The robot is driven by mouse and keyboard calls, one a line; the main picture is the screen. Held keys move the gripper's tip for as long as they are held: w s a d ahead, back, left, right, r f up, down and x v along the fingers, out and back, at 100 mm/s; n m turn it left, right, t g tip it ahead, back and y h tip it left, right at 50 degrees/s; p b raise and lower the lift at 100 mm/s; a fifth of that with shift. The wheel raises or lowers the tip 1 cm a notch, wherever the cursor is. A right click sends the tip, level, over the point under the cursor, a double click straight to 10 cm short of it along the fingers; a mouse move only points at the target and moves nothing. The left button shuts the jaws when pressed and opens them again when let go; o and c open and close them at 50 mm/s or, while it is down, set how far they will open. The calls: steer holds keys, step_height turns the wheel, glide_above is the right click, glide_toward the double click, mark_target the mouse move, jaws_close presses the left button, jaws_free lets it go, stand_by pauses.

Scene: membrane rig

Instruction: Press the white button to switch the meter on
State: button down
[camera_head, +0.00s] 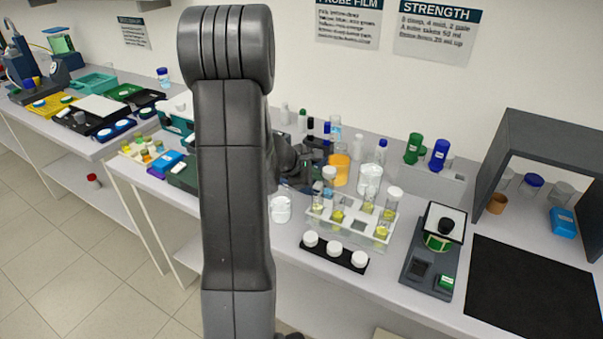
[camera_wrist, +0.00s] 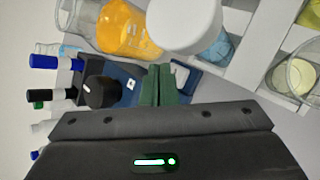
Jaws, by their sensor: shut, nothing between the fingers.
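My gripper (camera_wrist: 158,85) is shut and empty; its green fingers show in the wrist view, in front of a dark blue device (camera_wrist: 128,97). This device looks like the meter. It has a black round knob (camera_wrist: 102,91) left of the fingers and a small white square mark. A pale patch (camera_wrist: 181,76) just right of the fingertips may be the white button; the fingers partly cover this area, and I cannot tell whether they touch it. In the head view my arm and glassware hide most of the device.
A large white cap (camera_wrist: 185,22) and an orange-filled beaker (camera_wrist: 128,28) stand close to the fingers. A clear rack of vials (camera_head: 352,228) and a black strip with white caps (camera_head: 334,252) lie right of my arm. A black mat (camera_head: 520,285) is bare.

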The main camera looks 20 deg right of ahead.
steer(key=shift+f, duration=0.1)
stand_by(0.3)
steer(key=shift+f+b, duration=0.4)
steer(key=shift+b, duration=0.35)
steer(key=shift+f+b, duration=0.3)
steer(key=shift+b, duration=0.05)
steer(key=shift+r, duration=0.2)
stand_by(0.3)
steer(key=shift+r+p, duration=0.4)
steer(key=shift+r, duration=0.2)
step_height(320, 180, up, 6)
steer(key=p, duration=0.4)
